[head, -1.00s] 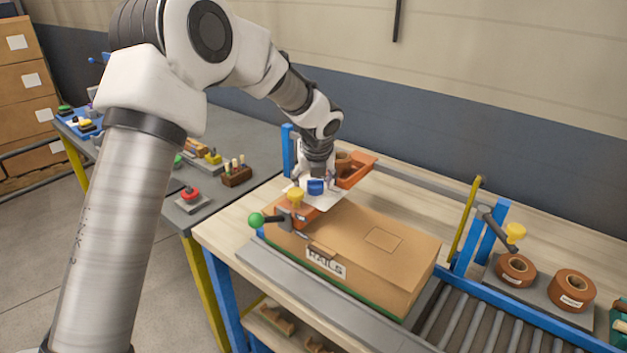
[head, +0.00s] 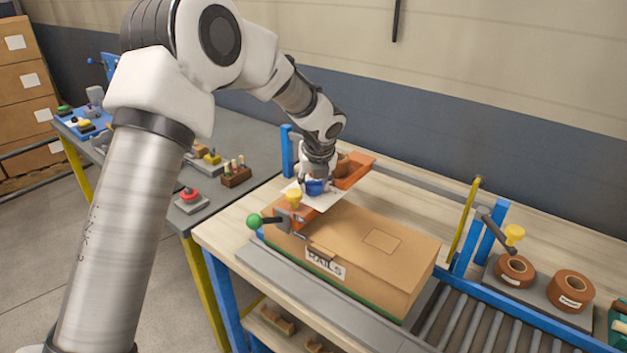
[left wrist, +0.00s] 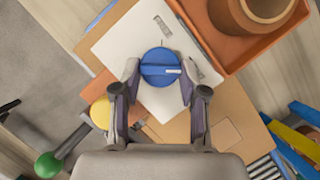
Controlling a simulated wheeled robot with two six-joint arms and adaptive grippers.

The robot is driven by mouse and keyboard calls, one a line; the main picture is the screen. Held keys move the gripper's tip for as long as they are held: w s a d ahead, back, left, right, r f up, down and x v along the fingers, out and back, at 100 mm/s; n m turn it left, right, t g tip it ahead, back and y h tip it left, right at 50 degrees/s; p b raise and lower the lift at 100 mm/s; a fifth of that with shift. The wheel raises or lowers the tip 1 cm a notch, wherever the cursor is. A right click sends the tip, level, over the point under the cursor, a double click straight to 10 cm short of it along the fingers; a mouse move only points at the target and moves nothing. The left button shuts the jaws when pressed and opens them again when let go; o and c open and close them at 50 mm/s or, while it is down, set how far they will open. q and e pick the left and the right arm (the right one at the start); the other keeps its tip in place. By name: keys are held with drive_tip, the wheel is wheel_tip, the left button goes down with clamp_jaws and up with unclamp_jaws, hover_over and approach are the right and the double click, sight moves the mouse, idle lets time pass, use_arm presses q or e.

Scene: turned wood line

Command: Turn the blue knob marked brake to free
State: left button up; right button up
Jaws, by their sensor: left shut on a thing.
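My left gripper (left wrist: 159,78) is shut on the knob from above, one finger on each side. It also shows in the head view (head: 317,182), partly covering the knob. My right gripper is in neither view.
An orange tray (head: 357,172) with a brown roll is close behind the gripper. A yellow knob (head: 293,197) and a green ball lever (head: 255,220) are close by. Tape rolls (head: 572,290) stand at the right.

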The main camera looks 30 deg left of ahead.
use_arm(q)
drive_tip(key=n+g+p, duration=0.1)
drive_tip(key=n+p, duration=0.2)
drive_tip(key=n+g+y+p, duration=0.1)
drive_tip(key=n+p, duration=0.3)
drive_tip(key=shift+w+d+g, duration=0.15)
drive_tip(key=shift+w+g, duration=0.05)
drive_tip(key=shift+g, duration=0.1)
drive_tip(key=shift+f+n+g+p, duration=0.1)
drive_tip(key=shift+n+g+p, duration=0.3)
drive_tip(key=shift+n+p, duration=0.45)
drive_tip(key=n+p, duration=0.1)
drive_tip(key=n, duration=0.1)
drive_tip(key=n+g+p, duration=0.1)
drive_tip(key=n, duration=0.1)
drive_tip(key=shift+w+f, duration=0.15)
drive_tip(key=n+g, duration=0.1)
drive_tip(key=n, duration=0.1)
drive_tip(key=n+g+p, duration=0.1)
drive_tip(key=n, duration=0.1)
drive_tip(key=shift+w+f+n+h, duration=0.1)
drive_tip(key=shift+f+n+h, duration=0.15)
drive_tip(key=shift+h, duration=0.15)
drive_tip(key=o, duration=1.1)
drive_tip(key=shift+c, duration=0.2)
drive_tip(key=shift+o, duration=0.4)
drive_tip(key=shift+a+r, duration=0.15)
drive_tip(key=shift+a, duration=0.1)
